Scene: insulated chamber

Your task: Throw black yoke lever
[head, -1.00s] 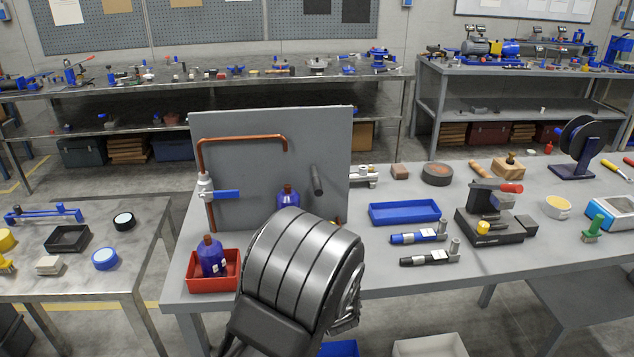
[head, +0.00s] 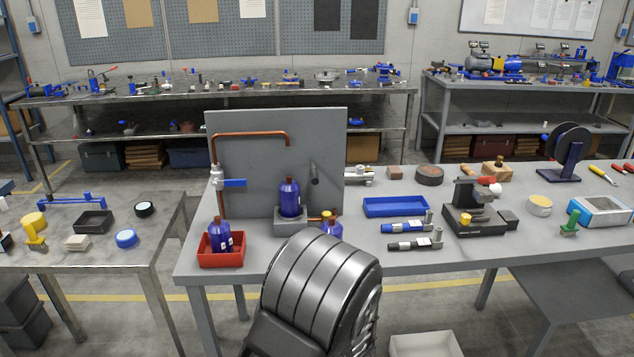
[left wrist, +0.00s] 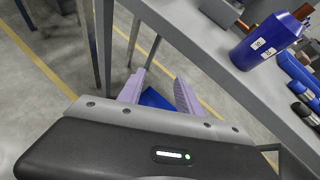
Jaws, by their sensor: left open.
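A grey upright panel (head: 250,150) stands on the workbench with a copper pipe (head: 250,135) and a blue-handled valve (head: 232,183). A short black bar (head: 314,174), probably the black yoke lever, sticks out at the panel's right side; its yoke shape is not clear. In the left wrist view my left gripper (left wrist: 158,93) is open and empty, with pale fingers apart beside the bench edge. My right gripper is not in view.
A blue bottle (head: 290,197) stands on a grey block before the panel. A blue tray (head: 395,207) and two handheld tools (head: 402,227) lie to the right.

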